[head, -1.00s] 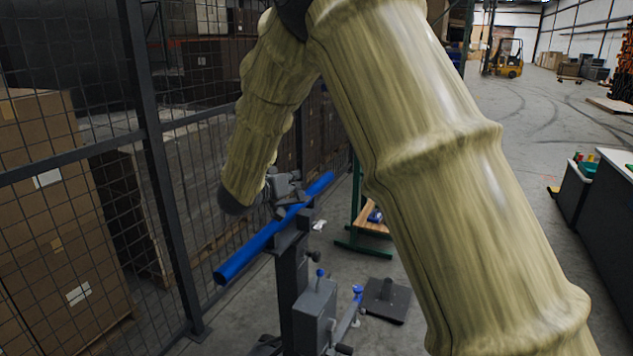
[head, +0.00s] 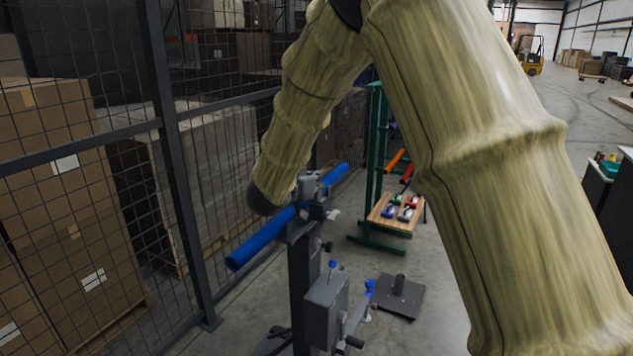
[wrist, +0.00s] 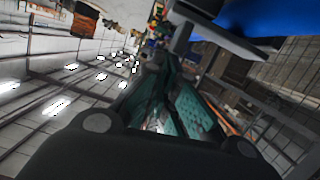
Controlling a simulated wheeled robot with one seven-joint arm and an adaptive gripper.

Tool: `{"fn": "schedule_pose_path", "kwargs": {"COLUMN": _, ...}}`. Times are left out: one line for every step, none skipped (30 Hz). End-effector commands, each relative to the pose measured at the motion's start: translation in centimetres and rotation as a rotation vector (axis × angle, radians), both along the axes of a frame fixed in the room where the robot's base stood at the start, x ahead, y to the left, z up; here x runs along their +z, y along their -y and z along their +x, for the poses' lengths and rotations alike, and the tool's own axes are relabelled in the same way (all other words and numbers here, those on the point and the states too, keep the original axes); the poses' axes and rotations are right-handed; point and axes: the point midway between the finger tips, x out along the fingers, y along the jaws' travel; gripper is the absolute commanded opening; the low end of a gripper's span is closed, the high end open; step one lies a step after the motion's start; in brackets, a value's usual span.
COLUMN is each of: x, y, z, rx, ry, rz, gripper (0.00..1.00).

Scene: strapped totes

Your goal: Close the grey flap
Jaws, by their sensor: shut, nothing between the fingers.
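A blue tube (head: 258,244) lies slantwise across the top of a dark grey stand (head: 303,265). Small grey parts (head: 318,210) sit around the tube at the stand's head; I cannot clearly tell which of them is the grey flap or how far it stands open. My gripper (head: 311,187) is shut and empty, close above the tube by the stand's head; contact cannot be told. In the wrist view my gripper (wrist: 163,75) points past the blue tube (wrist: 262,20) and a grey bar-like part (wrist: 180,38) at the upper right.
A wire mesh fence (head: 185,180) runs close on the left, with stacked cartons (head: 65,200) behind it. A green rack (head: 376,150) with a wooden shelf (head: 380,220) stands behind the stand. A grey box (head: 326,300) with levers is on the stand's post. Open floor lies to the right.

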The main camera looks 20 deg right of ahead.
Motion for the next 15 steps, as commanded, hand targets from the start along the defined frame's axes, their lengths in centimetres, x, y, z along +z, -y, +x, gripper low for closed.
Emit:
{"fn": "schedule_pose_path", "kwargs": {"x": 0.0, "y": 0.0, "z": 0.0, "rx": 0.0, "ry": 0.0, "rz": 0.0, "gripper": 0.0}}
{"fn": "schedule_pose_path", "kwargs": {"x": 0.0, "y": 0.0, "z": 0.0, "rx": 0.0, "ry": 0.0, "rz": 0.0, "gripper": 0.0}}
{"fn": "schedule_pose_path", "kwargs": {"x": 0.0, "y": 0.0, "z": 0.0, "rx": 0.0, "ry": 0.0, "rz": 0.0, "gripper": 0.0}}
{"fn": "schedule_pose_path", "kwargs": {"x": 0.0, "y": 0.0, "z": 0.0, "rx": 0.0, "ry": 0.0, "rz": 0.0, "gripper": 0.0}}
{"fn": "schedule_pose_path", "kwargs": {"x": 0.0, "y": 0.0, "z": 0.0, "rx": 0.0, "ry": 0.0, "rz": 0.0, "gripper": 0.0}}
{"fn": "schedule_pose_path", "kwargs": {"x": 0.1, "y": 0.0, "z": 0.0, "rx": 0.0, "ry": 0.0, "rz": 0.0, "gripper": 0.0}}
{"fn": "schedule_pose_path", "kwargs": {"x": 0.1, "y": 0.0, "z": 0.0, "rx": 0.0, "ry": 0.0, "rz": 0.0, "gripper": 0.0}}
{"fn": "schedule_pose_path", "kwargs": {"x": 0.2, "y": 0.0, "z": 0.0, "rx": 0.0, "ry": 0.0, "rz": 0.0, "gripper": 0.0}}
{"fn": "schedule_pose_path", "kwargs": {"x": 0.4, "y": 0.0, "z": 0.0, "rx": 0.0, "ry": 0.0, "rz": 0.0, "gripper": 0.0}}
{"fn": "schedule_pose_path", "kwargs": {"x": 0.6, "y": 0.0, "z": 0.0, "rx": 0.0, "ry": 0.0, "rz": 0.0, "gripper": 0.0}}
{"fn": "schedule_pose_path", "kwargs": {"x": 0.8, "y": 0.0, "z": 0.0, "rx": 0.0, "ry": 0.0, "rz": 0.0, "gripper": 0.0}}
{"fn": "schedule_pose_path", "kwargs": {"x": 1.1, "y": 0.0, "z": 0.0, "rx": -0.001, "ry": 0.0, "rz": 0.0, "gripper": 0.0}}
{"fn": "schedule_pose_path", "kwargs": {"x": 1.4, "y": 0.1, "z": 0.0, "rx": -0.001, "ry": 0.0, "rz": 0.0, "gripper": 0.0}}
{"fn": "schedule_pose_path", "kwargs": {"x": 1.7, "y": 0.1, "z": 0.0, "rx": -0.001, "ry": 0.0, "rz": 0.0, "gripper": 0.0}}
{"fn": "schedule_pose_path", "kwargs": {"x": 2.1, "y": 0.1, "z": 0.0, "rx": -0.001, "ry": 0.0, "rz": 0.0, "gripper": 0.0}}
